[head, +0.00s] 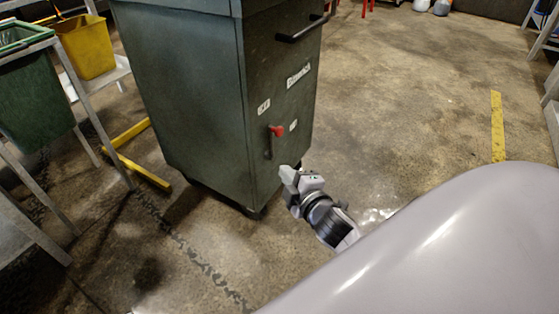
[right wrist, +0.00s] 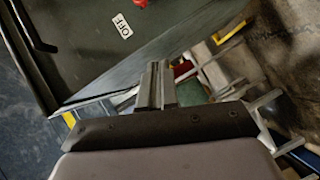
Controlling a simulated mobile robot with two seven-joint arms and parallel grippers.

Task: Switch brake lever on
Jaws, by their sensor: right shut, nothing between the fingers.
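The brake lever (head: 271,142) has a red knob and a dark shaft hanging down from it. It is on the front face of the dark green compactor (head: 200,100). White labels sit on both sides of the knob. My right gripper (head: 289,176) is shut and empty, below and a little right of the lever, apart from it. In the right wrist view the closed fingers (right wrist: 156,85) point toward the cabinet. There the red knob (right wrist: 139,2) is cut by the top edge, near a label reading OFF (right wrist: 122,25). My left gripper is not in view.
A dark handle (head: 301,29) juts from the upper cabinet front. A green bin (head: 38,105) and a yellow bin (head: 86,47) stand in metal frames at left. A yellow floor bar (head: 137,160) lies beside the compactor. The floor to the right is open.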

